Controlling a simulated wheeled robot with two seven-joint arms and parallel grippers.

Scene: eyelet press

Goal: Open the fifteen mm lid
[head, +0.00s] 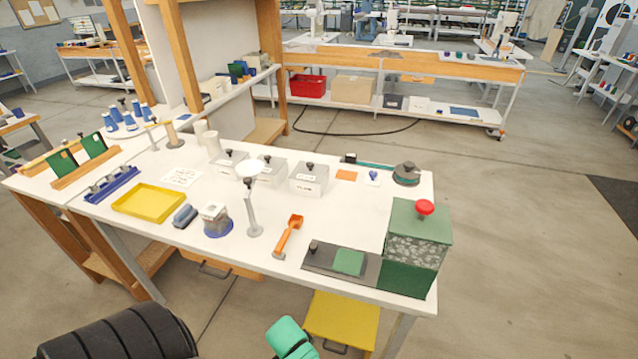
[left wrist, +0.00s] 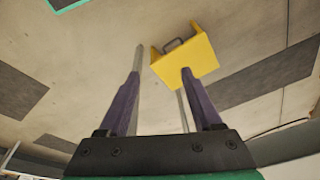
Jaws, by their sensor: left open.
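Three grey metal boxes with black knobs on their lids stand in a row at the back middle of the table in the head view: a left box (head: 229,163), a middle box (head: 270,171) and a right box (head: 309,180). All three lids look shut. Their labels are too small to read, so I cannot tell which is the fifteen mm one. My left gripper (left wrist: 161,73) shows in the left wrist view with its two purple fingers apart and nothing between them. It is away from the boxes. My right gripper is not in view.
An orange-handled tool (head: 289,235), a green press (head: 414,245) and a yellow tray (head: 149,203) stand nearby. A yellow bin (head: 342,318) is below the table's front edge.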

